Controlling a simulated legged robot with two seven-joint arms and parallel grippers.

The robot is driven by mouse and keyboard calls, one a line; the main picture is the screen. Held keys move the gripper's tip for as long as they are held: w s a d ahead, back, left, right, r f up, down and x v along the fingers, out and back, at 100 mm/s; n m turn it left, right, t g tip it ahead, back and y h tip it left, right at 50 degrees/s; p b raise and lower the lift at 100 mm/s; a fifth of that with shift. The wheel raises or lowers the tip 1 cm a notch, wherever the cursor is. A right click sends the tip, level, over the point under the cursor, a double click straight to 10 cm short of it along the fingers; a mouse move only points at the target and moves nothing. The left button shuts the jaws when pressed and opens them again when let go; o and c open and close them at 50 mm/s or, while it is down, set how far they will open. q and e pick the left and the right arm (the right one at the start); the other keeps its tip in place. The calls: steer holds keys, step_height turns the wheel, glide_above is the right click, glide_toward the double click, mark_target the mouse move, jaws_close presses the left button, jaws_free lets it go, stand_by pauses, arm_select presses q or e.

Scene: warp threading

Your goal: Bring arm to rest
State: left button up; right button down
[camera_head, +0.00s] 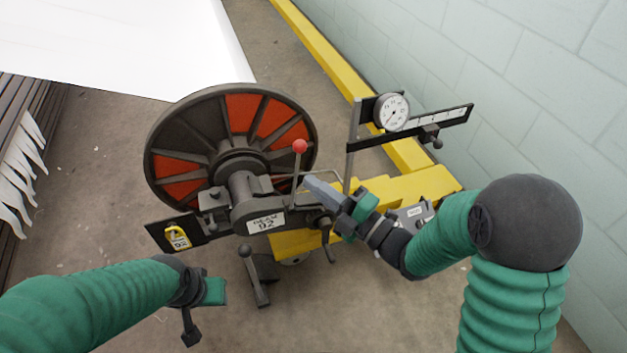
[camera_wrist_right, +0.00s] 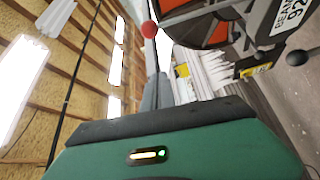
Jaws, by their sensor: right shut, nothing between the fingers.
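My right gripper (camera_head: 325,192) is shut with nothing in it, beside the red-knobbed lever of the beam machine. Its fingers also show in the right wrist view (camera_wrist_right: 157,92), pointing up toward the red knob (camera_wrist_right: 149,29). In the head view the red knob (camera_head: 300,146) stands just above and left of the fingertips. I cannot tell whether the fingers touch the lever. My left gripper (camera_head: 200,310) hangs at the lower left, in front of the machine and clear of it. Its fingers are too unclear to show whether they are open or shut.
A large wheel (camera_head: 240,110) with red panels stands behind the plate marked BEAM 92 (camera_head: 266,222). A dial gauge (camera_head: 391,112) on a bar stands to the right. A block wall (camera_head: 500,70) bounds the right side.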

steer(key=w+d+f+m+g+h, duration=0.2)
steer(key=d+f+m+h, duration=0.75)
steer(key=d+m, duration=0.2)
steer(key=s+d+f+m+g+h+p, duration=0.1)
steer(key=s+d+f+m+g+h, duration=0.2)
steer(key=s+m, duration=0.5)
steer(key=s+d+f+m+g+h, duration=0.2)
steer(key=s+m+g, duration=0.35)
steer(key=s, duration=0.45)
step_height(320, 180, up, 38)
steer(key=p, duration=3.8)
steer(key=shift+s+a+f, duration=0.15)
steer(key=shift+a+f, duration=0.05)
steer(key=shift+a, duration=0.05)
